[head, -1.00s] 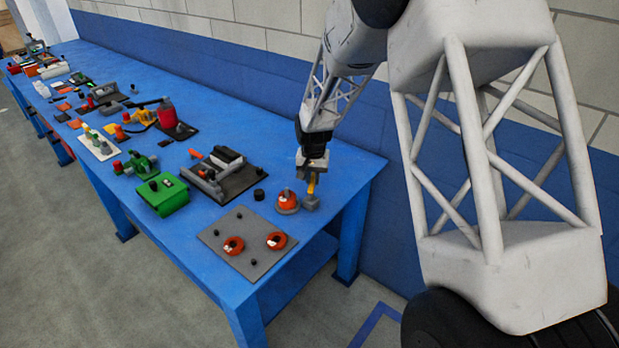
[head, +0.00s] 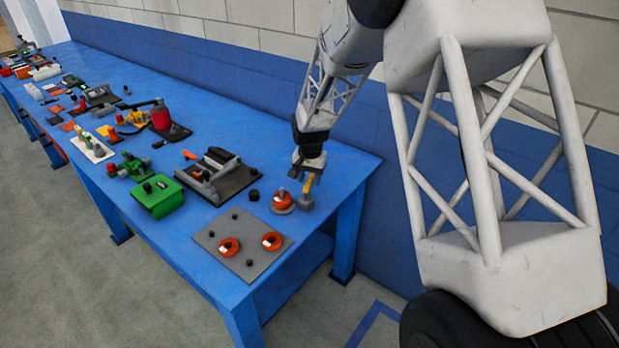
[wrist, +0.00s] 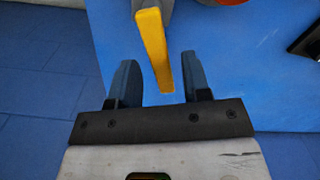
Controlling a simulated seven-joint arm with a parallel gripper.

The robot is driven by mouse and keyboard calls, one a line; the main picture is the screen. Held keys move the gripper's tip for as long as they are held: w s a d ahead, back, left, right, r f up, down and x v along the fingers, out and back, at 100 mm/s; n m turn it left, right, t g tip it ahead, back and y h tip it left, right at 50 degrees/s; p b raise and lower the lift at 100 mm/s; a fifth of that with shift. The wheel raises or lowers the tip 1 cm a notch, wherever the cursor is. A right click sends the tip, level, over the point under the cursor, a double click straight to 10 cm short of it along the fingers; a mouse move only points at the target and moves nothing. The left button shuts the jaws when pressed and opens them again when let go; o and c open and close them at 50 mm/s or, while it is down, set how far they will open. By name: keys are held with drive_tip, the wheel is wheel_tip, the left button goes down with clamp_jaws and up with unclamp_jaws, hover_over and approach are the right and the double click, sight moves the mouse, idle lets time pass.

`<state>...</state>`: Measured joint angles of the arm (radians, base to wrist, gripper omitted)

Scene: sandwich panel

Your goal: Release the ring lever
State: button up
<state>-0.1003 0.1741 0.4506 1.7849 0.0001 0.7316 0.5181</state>
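A yellow lever (head: 308,184) stands up from a small grey base (head: 305,203) near the right end of the blue table; I cannot tell for certain that it is the ring lever. The lever also shows in the wrist view (wrist: 153,50), running between my two fingers. My gripper (head: 311,166) is above the base at the lever's upper end. In the wrist view my gripper (wrist: 159,62) is open, with a visible gap on each side of the lever. An orange round part (head: 282,200) on a grey foot sits just left of the base.
A grey plate (head: 244,262) with two orange rings lies at the table's front. A green box (head: 158,197) and a dark panel with grey bars (head: 235,178) stand further left. Several other devices fill the far table. The blue tabletop (head: 340,165) is clear right of the lever.

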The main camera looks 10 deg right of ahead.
sight(310, 181)
idle(0.3)
drive_tip(key=shift+r, duration=3.95)
drive_tip(key=shift+s+r, duration=0.15)
drive_tip(key=s+d+r+n+t, duration=0.1)
drive_tip(key=s+d+r, duration=0.1)
drive_tip(key=s+r, duration=0.65)
drive_tip(key=s+d+r+n, duration=0.1)
drive_tip(key=s+d+r, duration=0.2)
drive_tip(key=s+r, duration=0.55)
drive_tip(key=s+d+n+t, duration=0.1)
drive_tip(key=s+d+n, duration=0.1)
drive_tip(key=s, duration=2.5)
drive_tip(key=shift+s+d+f+n+t, duration=0.3)
drive_tip(key=shift+s+d, duration=0.1)
drive_tip(key=shift+d, duration=0.05)
